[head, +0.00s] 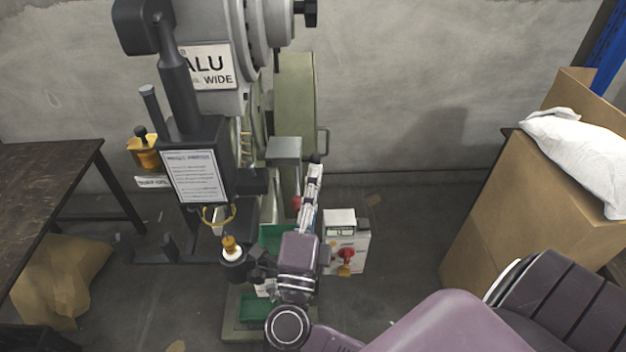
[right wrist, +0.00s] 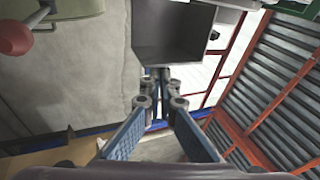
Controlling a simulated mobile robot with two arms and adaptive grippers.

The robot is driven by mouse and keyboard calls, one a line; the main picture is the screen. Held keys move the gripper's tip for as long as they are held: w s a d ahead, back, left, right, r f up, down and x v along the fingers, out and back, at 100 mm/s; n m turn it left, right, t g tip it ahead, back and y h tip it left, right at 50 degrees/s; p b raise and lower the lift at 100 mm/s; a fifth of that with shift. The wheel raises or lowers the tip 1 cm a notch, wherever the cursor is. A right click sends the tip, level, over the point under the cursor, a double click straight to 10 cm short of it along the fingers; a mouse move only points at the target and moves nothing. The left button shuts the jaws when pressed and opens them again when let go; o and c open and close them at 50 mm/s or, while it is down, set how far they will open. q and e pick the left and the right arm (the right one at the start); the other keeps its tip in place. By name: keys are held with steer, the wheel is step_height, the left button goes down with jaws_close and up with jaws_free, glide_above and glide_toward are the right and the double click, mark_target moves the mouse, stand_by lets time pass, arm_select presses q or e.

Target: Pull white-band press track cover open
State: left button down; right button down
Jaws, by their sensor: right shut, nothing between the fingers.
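The press (head: 205,125) with the "ALU WIDE" sign (head: 208,66) stands at the back left of the head view. A grey box-shaped part (head: 284,147) sticks out at its right side; I cannot tell whether it is the track cover. My right gripper (head: 314,168) is beside this part, at its right, pointing away from me. In the right wrist view my right gripper (right wrist: 160,88) is shut and empty, its fingertips together just below a grey box part (right wrist: 172,38). Contact cannot be told. No white band is clearly visible. My left gripper is not in view.
A white control box (head: 346,248) with a red knob stands on the floor right of the press. Cardboard boxes (head: 490,210) with a white bag stand at the right. A dark table (head: 45,175) is at the left. Floor between press and boxes is mostly clear.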

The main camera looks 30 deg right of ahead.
steer(key=shift+w+d+n+t+y+p, duration=0.25)
steer(key=shift+d+n+t+y, duration=0.15)
steer(key=shift+d+y, duration=0.15)
steer(key=shift+w+d+n+t+y+p, duration=0.15)
steer(key=shift+w+d+n+t+y, duration=0.2)
steer(key=shift+d+y, duration=0.2)
steer(key=shift+s, duration=0.1)
